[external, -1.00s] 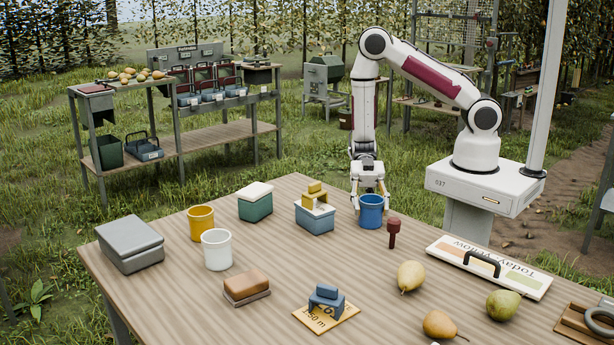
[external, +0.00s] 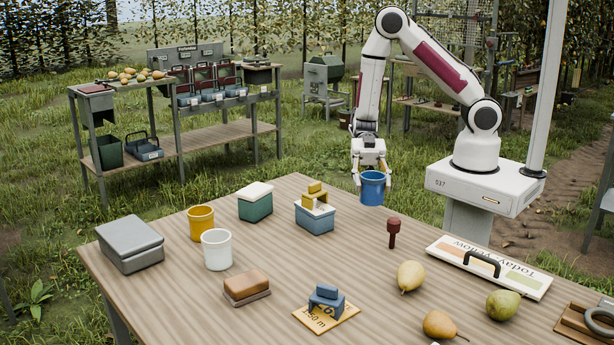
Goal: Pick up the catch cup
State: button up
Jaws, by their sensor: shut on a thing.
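Three cups show in the external view: a blue cup (external: 372,189), a yellow cup (external: 201,222) and a white cup (external: 217,251). Which one is the catch cup cannot be told from any label. My gripper (external: 371,182) is shut on the blue cup, with its fingers at the cup's sides near the rim. The blue cup is upright and raised above the far edge of the wooden table (external: 190,300). The yellow and white cups stand upright on the table, at the left, apart from my gripper.
A blue box (external: 314,219) with yellow blocks and a green box (external: 255,204) stand left of the blue cup. A dark red tool (external: 393,232) stands just right of it. A sign board (external: 490,267) and several pears lie at the right.

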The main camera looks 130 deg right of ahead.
aim_at(373, 172)
jog(key=shift+r, duration=1.5)
jog(key=shift+r, duration=0.1)
notch_tip(373, 172, up, 14)
jog(key=w+d+m+t+h, duration=0.2)
jog(key=w+d+m+h, duration=0.3)
jog(key=w+d, duration=0.65)
jog(key=w+d+m+t+h, duration=0.2)
jog(key=w+d+m+h, duration=0.25)
jog(key=w+d, duration=0.65)
jog(key=s+d+f+h, duration=0.1)
jog(key=s+d+f, duration=0.1)
jog(key=f, duration=0.3)
jog(key=shift+s+d+f, duration=0.15)
jog(key=shift+s+d, duration=0.1)
jog(key=shift+d, duration=0.5)
jog(key=shift+f, duration=3.1)
jog(key=shift+f, duration=0.1)
